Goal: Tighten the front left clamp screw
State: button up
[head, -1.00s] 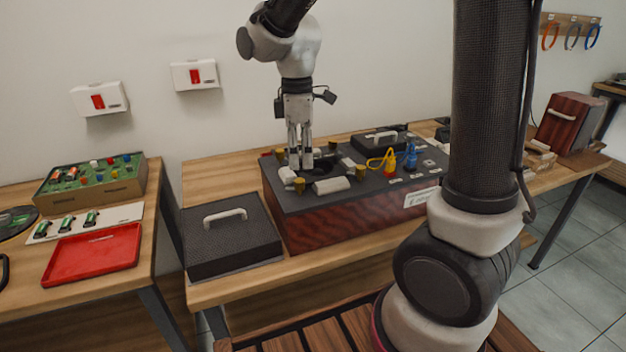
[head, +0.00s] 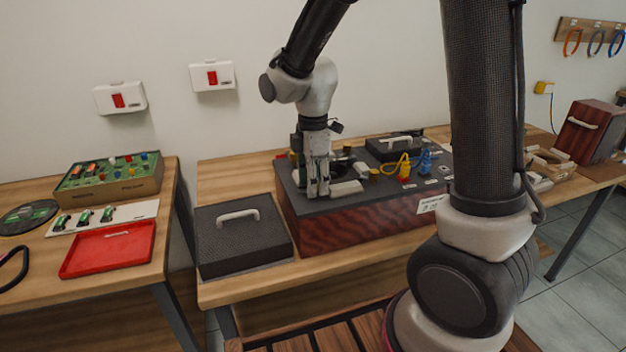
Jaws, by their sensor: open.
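The device (head: 350,228) is a box with a dark top and dark red wood-grain sides, standing on the wooden bench. My gripper (head: 318,191) points down at the front left corner of its top, fingers low near the surface. The front left clamp screw, a yellow knob, is hidden behind my fingers, so I cannot tell whether they touch it. The front right yellow knob (head: 374,172) stands beyond a pale block (head: 346,188) right of my gripper. My gripper is open.
A dark lid with a pale handle (head: 238,216) lies on the bench left of the device. Yellow and blue connectors (head: 404,168) and a small black cover (head: 394,147) sit on the device's right part. A red tray (head: 108,249) lies on the left table.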

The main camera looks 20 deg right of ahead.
grip_shut()
jog(key=shift+m, duration=0.5)
jog(key=m, duration=0.2)
jog(key=shift+m, duration=0.4)
jog(key=m, duration=0.4)
jog(key=shift+m, duration=0.3)
jog(key=m, duration=0.3)
jog(key=shift+m, duration=0.3)
jog(key=m, duration=0.3)
jog(key=shift+m, duration=0.4)
jog(key=m, duration=0.6)
